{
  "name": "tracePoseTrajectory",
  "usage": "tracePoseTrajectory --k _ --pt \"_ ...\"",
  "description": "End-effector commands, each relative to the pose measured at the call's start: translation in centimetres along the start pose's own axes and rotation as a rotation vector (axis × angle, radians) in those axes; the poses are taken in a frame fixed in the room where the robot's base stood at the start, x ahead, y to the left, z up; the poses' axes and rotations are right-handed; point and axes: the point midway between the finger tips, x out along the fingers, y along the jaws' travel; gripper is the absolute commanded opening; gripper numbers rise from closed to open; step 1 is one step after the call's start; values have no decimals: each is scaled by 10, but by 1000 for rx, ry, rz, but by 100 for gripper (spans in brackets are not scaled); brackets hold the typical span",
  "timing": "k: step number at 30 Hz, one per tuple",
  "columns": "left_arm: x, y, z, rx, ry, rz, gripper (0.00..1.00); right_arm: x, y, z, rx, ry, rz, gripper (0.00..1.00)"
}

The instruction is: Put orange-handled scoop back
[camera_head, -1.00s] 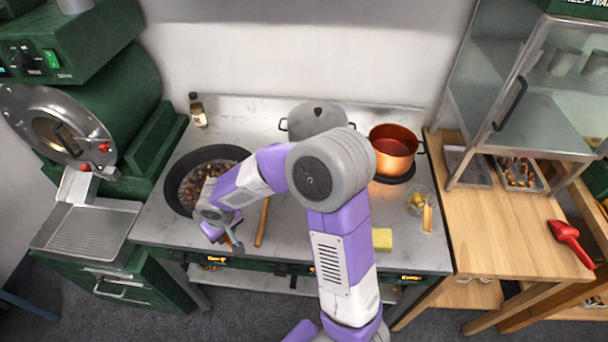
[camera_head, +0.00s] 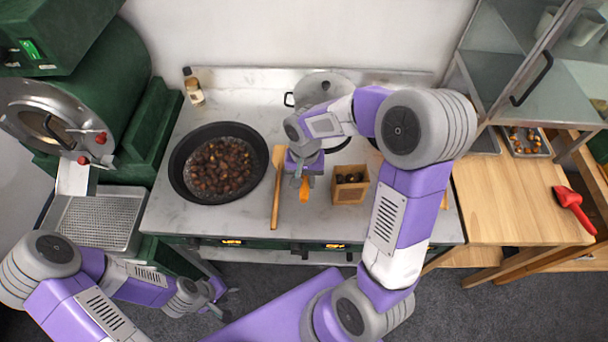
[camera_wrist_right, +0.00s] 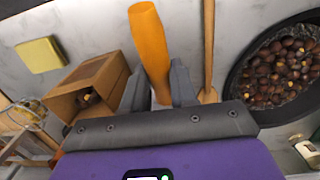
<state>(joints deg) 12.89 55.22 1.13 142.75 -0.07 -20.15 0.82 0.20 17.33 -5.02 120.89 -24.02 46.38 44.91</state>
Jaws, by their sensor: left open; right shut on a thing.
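The orange-handled scoop shows only its orange handle (camera_head: 304,189) in the head view, poking out in front of my right gripper (camera_head: 305,168). In the right wrist view the orange handle (camera_wrist_right: 150,45) sits between the two fingers of my right gripper (camera_wrist_right: 160,88), which is shut on it. The scoop's other end is hidden. The gripper is over the steel counter, between the wooden spatula and a small brown box. My left gripper (camera_head: 217,299) is open and empty, low in front of the counter's left part.
A black pan (camera_head: 178,176) of chestnuts is on the left of the counter. A wooden spatula (camera_head: 276,190) lies beside it. The brown box (camera_head: 349,192) holds chestnuts. A lidded grey pot (camera_head: 322,84) stands behind. A red scoop (camera_head: 571,205) lies on the wooden table.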

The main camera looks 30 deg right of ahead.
Motion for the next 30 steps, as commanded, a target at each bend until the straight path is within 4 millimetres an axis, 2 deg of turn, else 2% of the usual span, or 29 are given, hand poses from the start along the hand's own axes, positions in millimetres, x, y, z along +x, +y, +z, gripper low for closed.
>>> tracePoseTrajectory --k 18,23,30 --pt "52 -19 -2 0 0 0 43 68 -1 -4 -6 1 1 0" --pt "57 -21 -3 0 0 0 43 76 -1 -5 -6 2 1 0" --pt "57 -21 -3 0 0 0 43 76 -1 -5 -6 2 0 0"
